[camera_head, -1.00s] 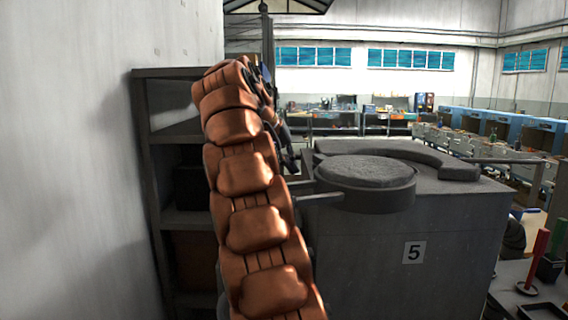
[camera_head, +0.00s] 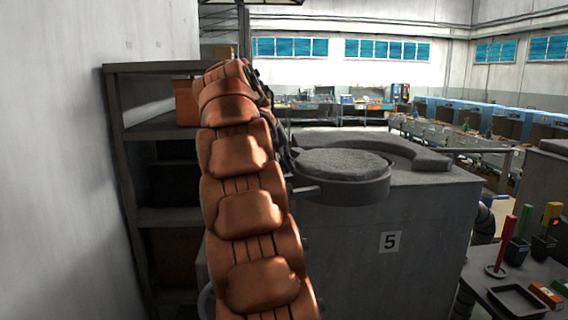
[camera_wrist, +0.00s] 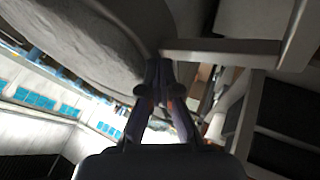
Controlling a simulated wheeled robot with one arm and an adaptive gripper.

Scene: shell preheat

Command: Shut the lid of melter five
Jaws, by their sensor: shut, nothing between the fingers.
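Melter five (camera_head: 425,245) is a grey block with a "5" plate on its front. Its round lid (camera_head: 342,165), with a rough grey top, sits out over the front edge, beside a curved raised rim (camera_head: 425,155) on the melter's top. A short bar (camera_head: 306,190) sticks out from the lid's left side. In the wrist view the lid (camera_wrist: 80,45) fills the upper left, and a bar (camera_wrist: 220,50) runs right from near it. My gripper (camera_wrist: 160,68) is shut and empty, its tips close to the lid's edge and bar; contact cannot be told. My arm mostly hides it in the head view.
A dark shelf rack (camera_head: 125,150) with boxes stands at left against a pale wall. A side table (camera_head: 495,285) at lower right holds a black tray and coloured items. Open hall with benches lies behind.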

